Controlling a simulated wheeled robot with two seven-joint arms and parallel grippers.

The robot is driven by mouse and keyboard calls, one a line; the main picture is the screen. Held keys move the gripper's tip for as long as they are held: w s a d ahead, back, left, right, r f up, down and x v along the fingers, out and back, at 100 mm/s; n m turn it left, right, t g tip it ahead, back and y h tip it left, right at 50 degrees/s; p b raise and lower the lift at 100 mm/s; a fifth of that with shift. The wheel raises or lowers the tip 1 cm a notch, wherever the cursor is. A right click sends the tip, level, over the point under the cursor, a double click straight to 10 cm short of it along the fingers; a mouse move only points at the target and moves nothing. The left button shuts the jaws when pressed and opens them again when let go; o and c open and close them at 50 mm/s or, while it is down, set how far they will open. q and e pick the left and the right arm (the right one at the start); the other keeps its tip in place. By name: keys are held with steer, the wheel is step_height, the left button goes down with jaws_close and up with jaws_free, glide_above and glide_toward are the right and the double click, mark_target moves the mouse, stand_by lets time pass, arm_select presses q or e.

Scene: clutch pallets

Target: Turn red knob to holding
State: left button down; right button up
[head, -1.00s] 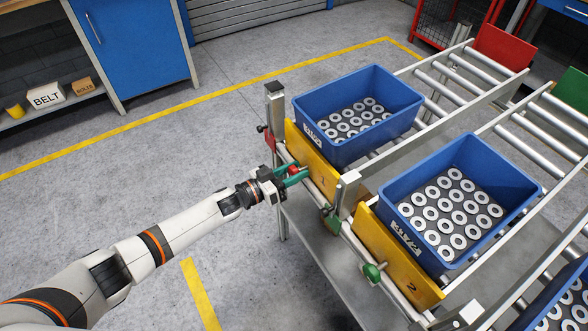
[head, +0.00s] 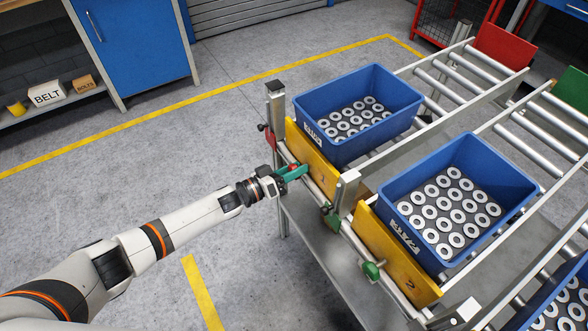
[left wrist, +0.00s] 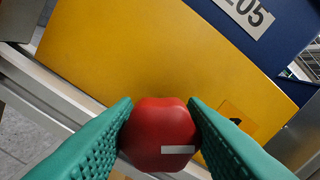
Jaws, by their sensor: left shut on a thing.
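The red knob (left wrist: 160,135) fills the space between the two green fingers of my left gripper (left wrist: 162,138) in the left wrist view, and both fingers press on its sides. A short white mark shows low on the knob's face. In the head view my left gripper (head: 290,172) is at the front rail below the yellow plate (head: 312,158) of the first lane, and only a little red (head: 293,167) shows there. The yellow plate is upright in front of a blue crate (head: 340,142) holding metal rings. My right gripper is not in view.
A green knob (head: 371,271) sits on the rail by the second yellow plate (head: 395,252). A second blue crate (head: 405,235) of rings stands behind that plate. A metal post (head: 275,110) rises left of the first lane. The floor to the left is clear.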

arm_select(q)
steer(key=c, duration=0.9)
jaws_free()
steer(key=v, duration=1.2)
